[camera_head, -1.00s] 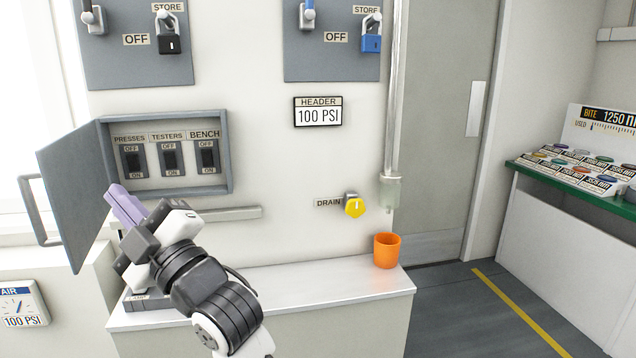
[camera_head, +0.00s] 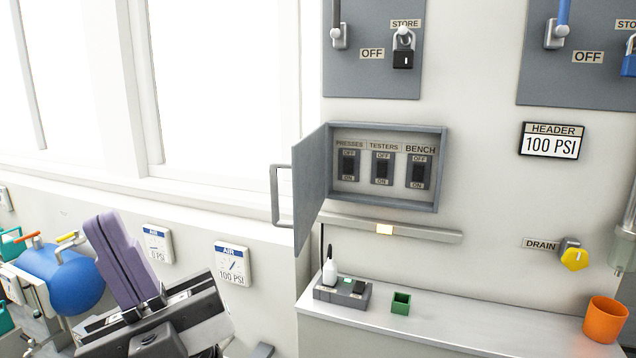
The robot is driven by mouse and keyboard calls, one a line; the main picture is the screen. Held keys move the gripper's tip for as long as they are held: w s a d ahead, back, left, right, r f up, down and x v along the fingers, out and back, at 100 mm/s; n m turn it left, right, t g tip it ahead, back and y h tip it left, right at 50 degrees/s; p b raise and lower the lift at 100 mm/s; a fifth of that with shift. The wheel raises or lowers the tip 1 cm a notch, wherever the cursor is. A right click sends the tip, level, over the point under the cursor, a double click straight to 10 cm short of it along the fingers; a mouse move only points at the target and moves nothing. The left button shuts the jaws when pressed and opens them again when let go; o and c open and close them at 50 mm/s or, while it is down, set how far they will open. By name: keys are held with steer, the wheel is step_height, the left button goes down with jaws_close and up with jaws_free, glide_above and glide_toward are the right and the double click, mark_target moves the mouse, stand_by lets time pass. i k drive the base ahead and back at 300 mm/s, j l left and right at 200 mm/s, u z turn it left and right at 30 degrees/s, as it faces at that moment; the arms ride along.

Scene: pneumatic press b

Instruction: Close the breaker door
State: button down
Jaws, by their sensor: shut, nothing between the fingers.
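The grey breaker door (camera_head: 312,190) stands open, hinged at the left edge of the wall-mounted breaker box (camera_head: 441,170), and sticks out from the wall. Its bar handle (camera_head: 277,196) is on the left, outer side of the door. Three dark switches show inside the box, labelled PRESSES, TESTERS and BENCH. My gripper (camera_head: 104,222), with purple fingers pointing up, is at the lower left. It is shut and empty, and appears well to the left of the door and handle, apart from both.
A lit rail (camera_head: 430,235) runs under the box. A blue tank (camera_head: 70,280) stands behind my gripper at left.

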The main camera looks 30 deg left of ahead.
mark_target(307, 164)
steer(key=j+u, duration=0.15)
steer(key=j, duration=0.5)
steer(key=i+j+u, duration=0.2)
steer(key=j, duration=0.4)
steer(key=j+z, duration=0.15)
steer(key=j, duration=0.2)
steer(key=k+j+z, duration=0.15)
steer(key=j, duration=0.2)
steer(key=j+z, duration=0.15)
steer(key=j, duration=0.2)
steer(key=k+j+z, duration=0.15)
steer(key=j, duration=0.2)
